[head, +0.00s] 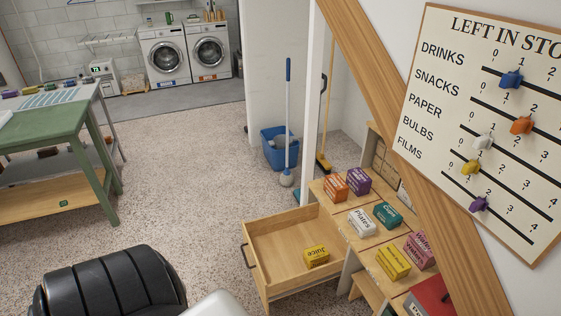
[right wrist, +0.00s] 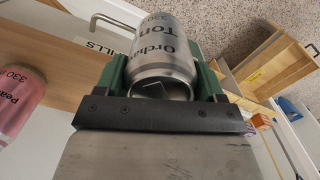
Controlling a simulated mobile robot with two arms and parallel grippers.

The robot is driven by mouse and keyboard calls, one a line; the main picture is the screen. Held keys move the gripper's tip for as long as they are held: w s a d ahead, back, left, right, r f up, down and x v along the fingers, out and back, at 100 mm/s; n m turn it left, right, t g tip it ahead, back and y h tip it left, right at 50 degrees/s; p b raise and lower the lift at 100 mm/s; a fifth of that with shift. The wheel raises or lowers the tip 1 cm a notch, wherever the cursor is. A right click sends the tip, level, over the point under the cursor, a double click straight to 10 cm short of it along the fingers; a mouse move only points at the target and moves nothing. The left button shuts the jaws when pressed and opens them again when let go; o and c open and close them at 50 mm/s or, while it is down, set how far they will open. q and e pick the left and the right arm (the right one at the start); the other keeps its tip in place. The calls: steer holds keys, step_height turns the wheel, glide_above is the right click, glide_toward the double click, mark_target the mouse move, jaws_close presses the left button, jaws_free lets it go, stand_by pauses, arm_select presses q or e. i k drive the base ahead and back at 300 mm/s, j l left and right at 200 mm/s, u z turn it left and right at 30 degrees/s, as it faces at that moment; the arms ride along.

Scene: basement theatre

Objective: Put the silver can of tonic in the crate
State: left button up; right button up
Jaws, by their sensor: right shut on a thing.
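The silver can of tonic (right wrist: 167,45) is in the right wrist view, its label partly readable as "Ton" and "330". My right gripper (right wrist: 163,75) is shut on it, with a green finger on each side of the can. The can's near end faces the wrist camera. Neither gripper shows in the head view, and the can does not show there either. I cannot make out a crate in either view.
A pink can (right wrist: 20,95) is at the left in the right wrist view. In the head view, an open drawer (head: 262,236) holding a yellow Juice box (head: 316,256) juts out beside shelves with several small boxes. Speckled floor (head: 190,180) is clear between the green table (head: 60,130) and drawer.

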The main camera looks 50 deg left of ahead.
mark_target(288, 266)
steer(key=i+j, duration=0.1)
steer(key=j, duration=0.35)
steer(key=i+j, duration=0.1)
steer(key=j, duration=0.3)
steer(key=i+j, duration=0.1)
steer(key=j, duration=0.35)
steer(key=i+j, duration=0.1)
steer(key=j, duration=0.35)
steer(key=i+j, duration=0.1)
steer(key=j, duration=0.35)
steer(key=i+j, duration=0.1)
steer(key=j, duration=0.3)
steer(key=i+j, duration=0.1)
steer(key=j, duration=0.8)
steer(key=i+u, duration=0.05)
